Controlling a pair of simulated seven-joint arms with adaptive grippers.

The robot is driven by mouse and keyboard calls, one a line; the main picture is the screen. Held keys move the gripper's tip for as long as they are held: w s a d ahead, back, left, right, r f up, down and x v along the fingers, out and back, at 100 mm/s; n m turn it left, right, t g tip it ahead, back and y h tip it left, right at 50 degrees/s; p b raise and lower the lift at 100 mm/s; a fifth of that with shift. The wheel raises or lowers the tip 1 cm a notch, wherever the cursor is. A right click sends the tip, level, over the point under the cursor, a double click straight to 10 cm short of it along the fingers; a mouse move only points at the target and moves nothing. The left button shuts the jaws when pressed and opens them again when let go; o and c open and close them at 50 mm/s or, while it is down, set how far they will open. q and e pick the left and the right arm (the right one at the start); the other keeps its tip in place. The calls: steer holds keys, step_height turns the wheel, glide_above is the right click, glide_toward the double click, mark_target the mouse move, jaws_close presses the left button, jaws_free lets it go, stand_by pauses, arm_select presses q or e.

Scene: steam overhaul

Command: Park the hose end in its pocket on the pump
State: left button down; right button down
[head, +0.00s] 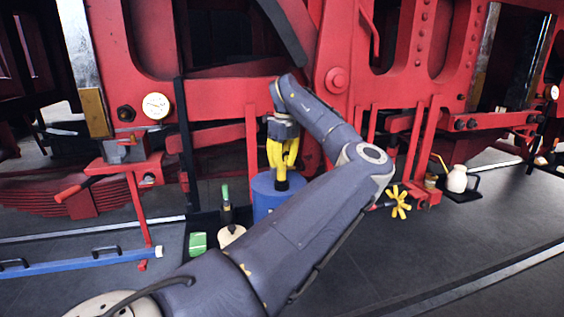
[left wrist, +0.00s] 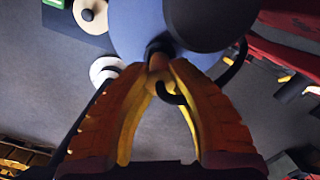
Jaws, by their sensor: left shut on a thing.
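The pump is a blue cylinder (head: 270,193) standing on the floor by the red locomotive frame, partly hidden by my left arm. In the left wrist view it is the rounded blue body (left wrist: 135,25) with a dark round part at the top. My left gripper (head: 282,168), with yellow fingers, points down right above the pump. Its fingertips (left wrist: 162,75) are closed on the small brass-coloured hose end (left wrist: 157,62), which sits close against the pump beside a black fitting. A black hose curls by the fingers. I cannot tell whether the hose end is in the pocket.
A green box (head: 197,243), a cream round item (head: 231,235) and a dark bottle with a green top (head: 226,205) stand left of the pump. A yellow handwheel (head: 399,202) and a cream oil can (head: 457,179) are at right. The red frame is close behind.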

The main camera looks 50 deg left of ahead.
arm_select(q)
steer(key=c, duration=1.2)
jaws_free()
steer(key=shift+f, duration=0.1)
steer(key=shift+c, duration=0.2)
